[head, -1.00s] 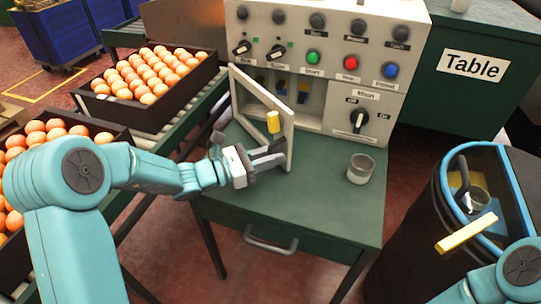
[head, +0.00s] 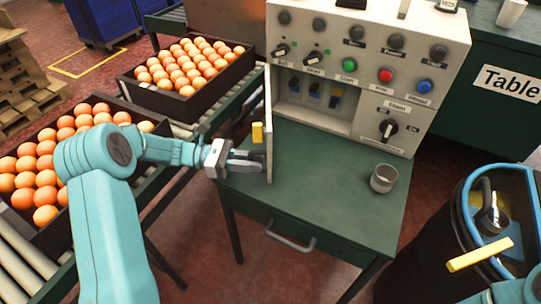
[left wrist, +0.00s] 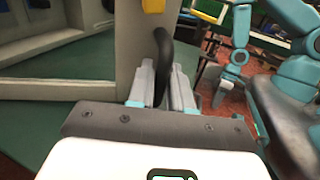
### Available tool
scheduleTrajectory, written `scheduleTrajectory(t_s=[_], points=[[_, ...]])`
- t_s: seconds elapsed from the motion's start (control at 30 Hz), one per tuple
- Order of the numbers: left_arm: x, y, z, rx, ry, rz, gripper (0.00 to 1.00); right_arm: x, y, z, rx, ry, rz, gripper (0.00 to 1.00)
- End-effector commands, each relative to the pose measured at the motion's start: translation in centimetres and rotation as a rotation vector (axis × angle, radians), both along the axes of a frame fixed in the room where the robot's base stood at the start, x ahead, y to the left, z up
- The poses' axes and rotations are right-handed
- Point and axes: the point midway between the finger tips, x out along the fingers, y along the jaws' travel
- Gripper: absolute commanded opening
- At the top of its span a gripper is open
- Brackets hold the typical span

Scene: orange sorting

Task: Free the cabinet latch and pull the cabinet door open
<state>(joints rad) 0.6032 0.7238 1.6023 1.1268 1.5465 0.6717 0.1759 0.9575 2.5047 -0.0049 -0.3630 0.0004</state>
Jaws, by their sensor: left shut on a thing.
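The cabinet door (head: 268,120) stands swung out from the grey cabinet (head: 368,60), seen nearly edge-on in the head view. A yellow latch piece (head: 257,132) sits on its outer side, and its lower end also shows at the top of the left wrist view (left wrist: 153,5). My left gripper (head: 246,162) is at the outer side of the door, below the latch. In the left wrist view its fingers (left wrist: 162,88) are shut on the black door handle (left wrist: 163,50).
The cabinet's open compartment (head: 345,122) shows blue and yellow switches. Orange crates (head: 200,105) are at the left. A dark bin (head: 425,235) with a yellow bar (head: 480,254) is at the right.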

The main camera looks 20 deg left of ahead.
Motion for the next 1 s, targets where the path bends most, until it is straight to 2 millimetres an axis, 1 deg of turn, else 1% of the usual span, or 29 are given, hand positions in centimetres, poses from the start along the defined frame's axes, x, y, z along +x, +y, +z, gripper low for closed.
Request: scheduleTrajectory(t_s=[0.03, 0.1, 0.3, 0.43, 0.77, 0.8, 0.83, 1.0], points=[[-0.2, 0.8, 0.2, -0.001, 0.002, 0.006, 0.00, 0.0, 0.0, 0.4, 0.000, 0.000, 0.000, 0.43], [-0.4, 1.5, 0.1, 0.000, 0.001, 0.007, 0.00, 0.0, 0.0, 0.6, 0.000, 0.000, 0.000, 0.43], [-0.7, 2.8, 0.1, -0.001, 0.000, 0.007, 0.00, 0.0, 0.0, 0.9, 0.000, 0.000, 0.000, 0.43], [-0.8, 3.0, 0.0, -0.001, 0.000, 0.007, 0.00, 0.0, 0.0, 0.9, 0.000, 0.000, 0.000, 0.43], [-0.8, 3.0, 0.0, -0.001, 0.000, 0.008, 0.00, 0.0, 0.0, 0.9, 0.000, 0.000, 0.000, 0.43], [-0.8, 3.0, 0.0, -0.001, -0.001, 0.008, 0.32, 0.0, 0.0, 0.9, 0.000, 0.000, 0.000, 0.43], [-0.8, 3.0, 0.0, -0.001, -0.001, 0.008, 0.35, 0.0, 0.0, 0.9, 0.000, 0.000, 0.000, 0.43], [-0.8, 3.0, 0.0, -0.001, -0.001, 0.008, 0.35, 0.0, 0.0, 0.9, 0.000, 0.000, 0.000, 0.43]])
